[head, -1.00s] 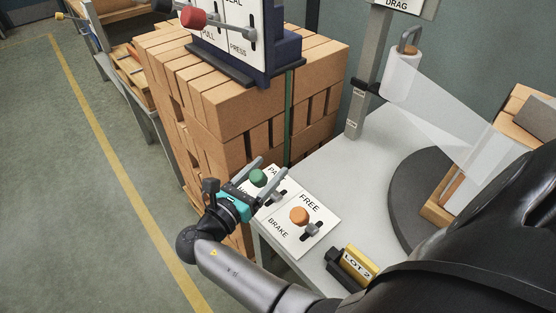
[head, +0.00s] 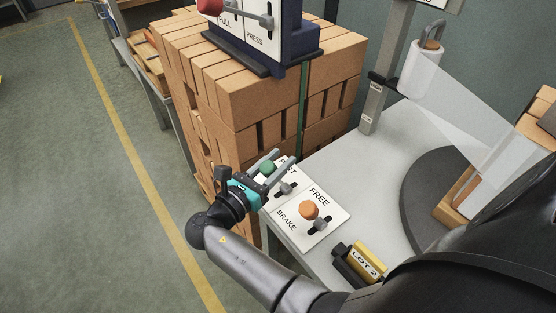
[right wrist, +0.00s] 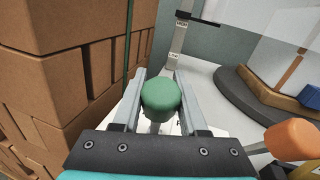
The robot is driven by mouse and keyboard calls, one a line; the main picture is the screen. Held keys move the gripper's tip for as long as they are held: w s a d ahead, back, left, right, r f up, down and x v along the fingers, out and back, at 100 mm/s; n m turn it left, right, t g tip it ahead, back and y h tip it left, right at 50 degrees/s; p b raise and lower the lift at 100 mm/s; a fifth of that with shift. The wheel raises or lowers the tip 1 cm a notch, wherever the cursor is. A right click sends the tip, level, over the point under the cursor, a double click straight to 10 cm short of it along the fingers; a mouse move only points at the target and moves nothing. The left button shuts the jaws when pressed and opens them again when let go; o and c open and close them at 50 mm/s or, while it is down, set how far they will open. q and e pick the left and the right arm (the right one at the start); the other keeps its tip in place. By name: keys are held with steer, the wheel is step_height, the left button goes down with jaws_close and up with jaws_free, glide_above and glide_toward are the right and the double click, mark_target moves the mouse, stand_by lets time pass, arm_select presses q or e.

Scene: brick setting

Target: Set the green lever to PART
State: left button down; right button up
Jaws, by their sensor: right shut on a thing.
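The green lever's round knob (head: 268,167) stands over the far end of a white labelled plate (head: 279,200) at the table's left edge. The word PART shows beside it, partly covered by a finger. The plate's other label for this lever is hidden behind my gripper. My right gripper (head: 283,158) is shut on the green knob, one finger on each side. In the right wrist view the knob (right wrist: 161,98) sits between the fingers. I cannot tell exactly where the lever stands in its slot. My left gripper is not in view.
An orange knob (head: 309,209) stands close by, between FREE and BRAKE. A yellow-black LOT 2 block (head: 362,262) lies nearer. Stacked bricks (head: 243,95) rise just beyond the plate, below a red-knobbed panel (head: 257,25). A dark round disc (head: 424,205) is to the right.

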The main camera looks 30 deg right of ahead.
jaws_close()
stand_by(0.6)
